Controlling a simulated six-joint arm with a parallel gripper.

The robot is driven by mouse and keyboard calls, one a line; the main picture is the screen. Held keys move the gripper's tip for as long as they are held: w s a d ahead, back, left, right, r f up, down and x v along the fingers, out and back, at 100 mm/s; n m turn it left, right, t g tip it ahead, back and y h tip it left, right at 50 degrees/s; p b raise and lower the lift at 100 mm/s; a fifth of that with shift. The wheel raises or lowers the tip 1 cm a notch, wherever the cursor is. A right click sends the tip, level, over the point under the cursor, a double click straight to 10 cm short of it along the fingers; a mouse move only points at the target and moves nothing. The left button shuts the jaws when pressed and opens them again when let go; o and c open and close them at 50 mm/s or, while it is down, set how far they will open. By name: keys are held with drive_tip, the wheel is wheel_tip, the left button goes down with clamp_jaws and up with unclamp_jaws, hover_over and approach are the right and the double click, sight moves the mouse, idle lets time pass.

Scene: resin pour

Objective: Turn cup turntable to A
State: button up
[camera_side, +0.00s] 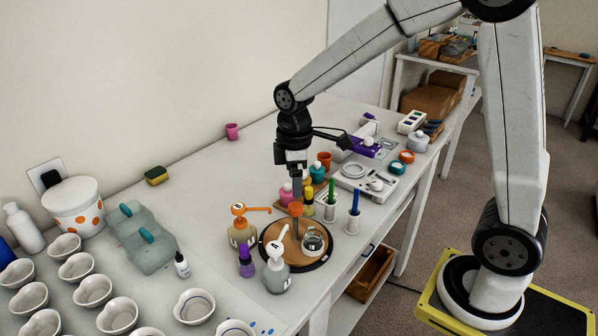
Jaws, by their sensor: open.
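The cup turntable (299,259) is a round wooden disc with a dark rim near the table's front edge. A clear cup (314,241) stands on its right part. An orange-topped post (296,208) rises at the turntable's back. My gripper (297,197) points straight down at this orange top; I cannot tell whether they touch. My gripper is open, though its finger gap is hard to see. A pump bottle with a white head marked A (276,272) stands at the turntable's front left. A pump bottle with an orange head (241,233) stands at its left.
A purple bottle (246,262) stands between the pump bottles. Green (331,200) and blue (354,212) upright items crowd the right side, with small coloured bottles behind. A white scale (352,171) lies farther back. White cups (118,315) fill the left front.

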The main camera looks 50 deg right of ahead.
sight(295, 205)
drive_tip(key=shift+f, duration=3.45)
clamp_jaws()
